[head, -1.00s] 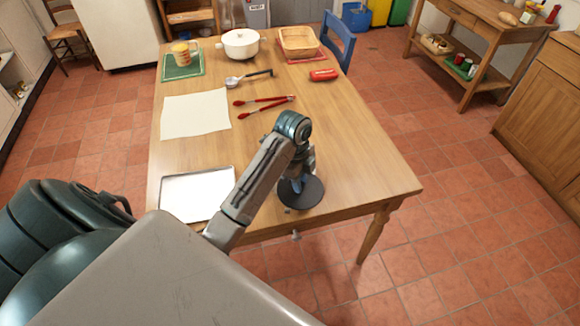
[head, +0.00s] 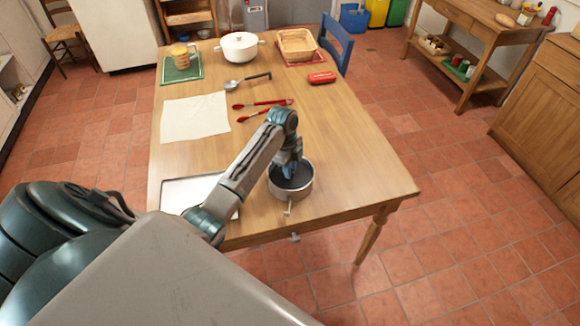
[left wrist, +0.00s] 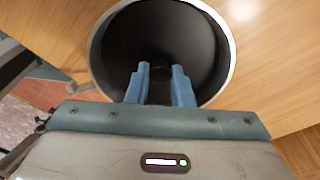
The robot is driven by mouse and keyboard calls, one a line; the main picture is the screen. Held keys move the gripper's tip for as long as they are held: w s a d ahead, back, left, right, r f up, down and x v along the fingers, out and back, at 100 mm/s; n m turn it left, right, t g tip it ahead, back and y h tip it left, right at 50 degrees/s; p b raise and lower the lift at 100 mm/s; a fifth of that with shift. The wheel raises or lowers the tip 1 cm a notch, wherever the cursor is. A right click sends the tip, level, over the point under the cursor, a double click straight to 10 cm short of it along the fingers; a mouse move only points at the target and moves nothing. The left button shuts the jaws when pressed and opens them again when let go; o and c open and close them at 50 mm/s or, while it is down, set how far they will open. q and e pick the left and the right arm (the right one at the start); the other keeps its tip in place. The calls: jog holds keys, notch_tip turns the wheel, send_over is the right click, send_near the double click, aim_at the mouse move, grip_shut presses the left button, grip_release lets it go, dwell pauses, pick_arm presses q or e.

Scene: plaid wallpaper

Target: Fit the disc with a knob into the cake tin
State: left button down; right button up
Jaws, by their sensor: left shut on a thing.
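The cake tin (head: 300,193) is a round grey metal tin with a clasp on its near side, standing near the table's front edge. The dark disc (head: 298,182) lies inside the tin's rim; it also shows in the left wrist view (left wrist: 125,45), ringed by the bright rim of the tin (left wrist: 232,50). My left gripper (left wrist: 161,68) points down into the tin, with its blue fingers shut on the disc's knob. The knob is mostly hidden between the fingers. How deep or level the disc sits is hard to tell. My right gripper is not in view.
A metal tray (head: 178,192) lies left of the tin, partly behind my arm. Beyond are a cream cloth (head: 195,117), red tongs (head: 262,106), a ladle (head: 245,81), a red case (head: 322,77), a white pot (head: 239,46) and a basket (head: 297,45). The table's right side is clear.

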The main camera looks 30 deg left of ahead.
pick_arm(q)
jog(key=shift+f, duration=0.15)
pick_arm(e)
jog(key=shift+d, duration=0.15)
pick_arm(q)
jog(key=shift+f, duration=0.45)
jog(key=c, duration=1.3)
grip_release()
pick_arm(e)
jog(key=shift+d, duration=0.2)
pick_arm(q)
jog(key=shift+r, duration=0.1)
